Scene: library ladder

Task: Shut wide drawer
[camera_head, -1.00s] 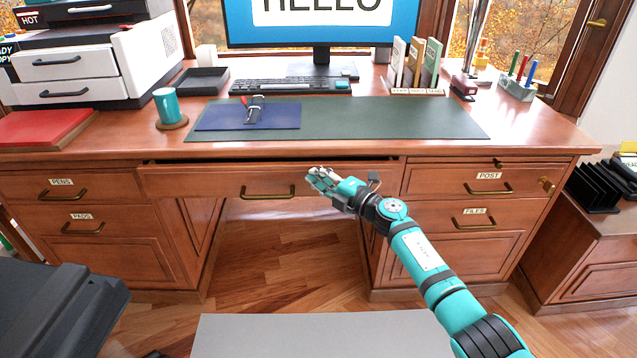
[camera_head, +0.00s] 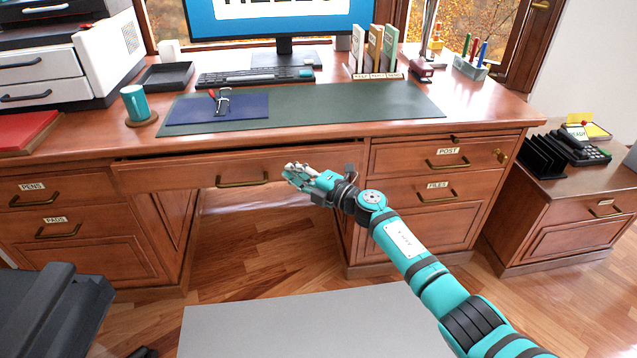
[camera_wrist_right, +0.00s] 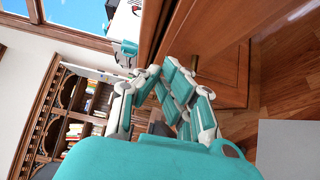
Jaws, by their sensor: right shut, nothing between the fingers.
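The wide drawer (camera_head: 195,173) is in the middle of the desk, under the desktop, in the head view. It stands out a little, with a thin dark gap along its top edge. Its brass handle (camera_head: 243,181) is on the front. My right gripper (camera_head: 287,172) is shut and empty at the drawer front, right of the handle. It looks close to or against the wood; I cannot tell if it touches. Its shut fingers also show in the right wrist view (camera_wrist_right: 160,75). My left gripper is not in view.
The desk's side drawers, labelled PENS (camera_head: 62,188) and POST (camera_head: 445,162), look shut. A teal mug (camera_head: 135,103), a blue folder (camera_head: 235,108) and a keyboard (camera_head: 255,76) are on the desktop. A low cabinet (camera_head: 570,225) stands at right. The kneehole below the drawer is empty.

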